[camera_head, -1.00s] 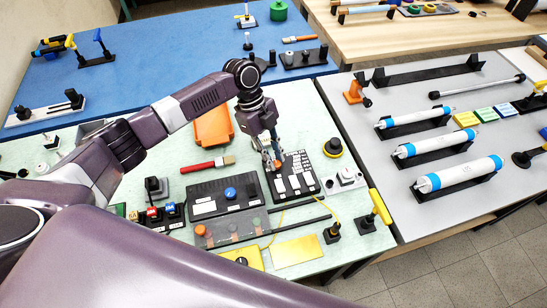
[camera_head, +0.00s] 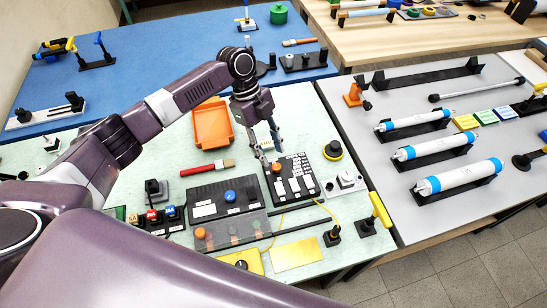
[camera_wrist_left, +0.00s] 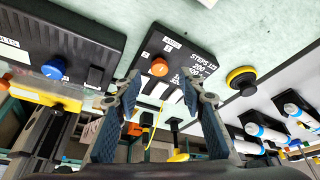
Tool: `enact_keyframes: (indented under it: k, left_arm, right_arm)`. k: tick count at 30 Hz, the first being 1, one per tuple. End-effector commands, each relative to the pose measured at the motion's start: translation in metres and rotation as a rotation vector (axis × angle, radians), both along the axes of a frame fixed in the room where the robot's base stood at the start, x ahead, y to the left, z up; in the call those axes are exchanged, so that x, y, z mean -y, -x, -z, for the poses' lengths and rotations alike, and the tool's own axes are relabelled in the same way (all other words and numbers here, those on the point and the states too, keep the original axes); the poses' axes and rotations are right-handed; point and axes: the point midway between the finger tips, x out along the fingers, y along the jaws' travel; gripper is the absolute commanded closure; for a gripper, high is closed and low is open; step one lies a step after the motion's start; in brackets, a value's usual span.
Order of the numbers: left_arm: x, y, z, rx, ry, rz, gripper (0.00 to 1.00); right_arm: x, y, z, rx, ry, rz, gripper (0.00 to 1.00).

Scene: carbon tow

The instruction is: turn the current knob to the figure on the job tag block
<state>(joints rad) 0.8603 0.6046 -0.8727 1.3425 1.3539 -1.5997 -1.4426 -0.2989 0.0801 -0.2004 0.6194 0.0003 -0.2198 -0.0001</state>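A black panel box (camera_head: 291,178) has an orange knob (camera_head: 276,168), white label patches and a printed list headed "STEPS". In the left wrist view the orange knob (camera_wrist_left: 159,67) shows beyond and between my finger tips, apart from them. Another black box (camera_head: 214,203) to its left has a blue knob (camera_head: 230,195), also in the left wrist view (camera_wrist_left: 54,68). I cannot tell which knob is the current knob, nor which thing is the job tag block. My left gripper (camera_head: 268,147) is open and empty, above the panel's far-left corner; its fingers (camera_wrist_left: 162,82) are spread. My right gripper is not in view.
An orange tray (camera_head: 199,132) and a red-handled brush (camera_head: 205,168) lie left of the gripper. A clear cover (camera_head: 232,232) lies in front.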

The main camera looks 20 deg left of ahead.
Motion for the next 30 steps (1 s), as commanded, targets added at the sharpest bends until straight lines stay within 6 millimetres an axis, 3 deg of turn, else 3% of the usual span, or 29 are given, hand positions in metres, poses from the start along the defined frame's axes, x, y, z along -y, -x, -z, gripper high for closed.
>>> enact_keyframes:
  k: [6, 12, 30]
  left_arm:
    - [-0.017, -0.008, -0.045, 0.004, 0.001, -0.002, 0.63]
    - [-0.026, -0.012, -0.070, 0.002, 0.002, 0.000, 0.63]
    - [-0.029, -0.012, -0.077, 0.000, 0.001, 0.001, 0.63]
  right_arm:
    - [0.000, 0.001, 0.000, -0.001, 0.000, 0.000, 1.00]
    - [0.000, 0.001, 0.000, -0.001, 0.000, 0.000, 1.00]
    - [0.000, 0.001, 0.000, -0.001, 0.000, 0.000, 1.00]
